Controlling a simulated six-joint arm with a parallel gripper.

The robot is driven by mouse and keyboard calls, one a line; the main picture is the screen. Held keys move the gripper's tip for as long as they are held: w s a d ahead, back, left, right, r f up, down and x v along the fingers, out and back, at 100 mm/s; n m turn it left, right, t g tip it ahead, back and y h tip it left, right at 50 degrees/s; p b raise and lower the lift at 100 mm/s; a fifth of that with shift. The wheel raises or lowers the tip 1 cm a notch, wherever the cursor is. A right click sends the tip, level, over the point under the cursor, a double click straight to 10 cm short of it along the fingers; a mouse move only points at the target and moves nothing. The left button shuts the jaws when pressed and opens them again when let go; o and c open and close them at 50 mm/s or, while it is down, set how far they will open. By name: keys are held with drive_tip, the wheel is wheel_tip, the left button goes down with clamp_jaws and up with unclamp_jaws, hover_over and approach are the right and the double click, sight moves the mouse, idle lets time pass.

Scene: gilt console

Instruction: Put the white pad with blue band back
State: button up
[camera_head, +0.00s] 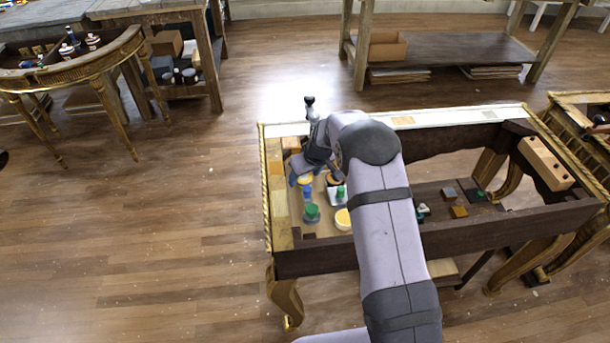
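My gripper (307,178) is low over the left end of the gilt console (264,185), pointing down among small items. My arm and wrist cover part of that area, and the fingers are too small and dark to tell if they are open or shut. A small white piece (331,198) with a green top beside it lies just right of the gripper. A small blue-topped item (307,190) is directly below the gripper. I cannot make out a white pad with a blue band for certain; it may be hidden or too small.
A green-topped item (312,211) and a yellow round item (343,219) stand close by in the left compartment. Several small blocks lie on a dark panel (430,193) to the right. A wooden block with dark holes (545,163) sits at the console's right end.

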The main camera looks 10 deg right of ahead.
drive_tip(key=shift+r, duration=0.1)
drive_tip(key=shift+r, duration=0.15)
drive_tip(key=b+v, duration=0.2)
drive_tip(key=v, duration=0.9)
drive_tip(key=shift+s+d+r, duration=0.15)
drive_tip(key=shift+s+r, duration=0.1)
drive_tip(key=shift+r, duration=0.1)
drive_tip(key=s+d+f+m+g, duration=0.1)
drive_tip(key=s+m+g, duration=0.1)
drive_tip(key=s, duration=1.4)
drive_tip(key=s+d+f+m+g+h, duration=0.1)
drive_tip(key=s+d+f+m+g, duration=0.1)
drive_tip(key=s, duration=1.5)
drive_tip(key=shift+m+h, duration=0.3)
drive_tip(key=shift+d, duration=0.1)
drive_tip(key=shift+r+p, duration=0.45)
drive_tip(key=shift+r, duration=0.1)
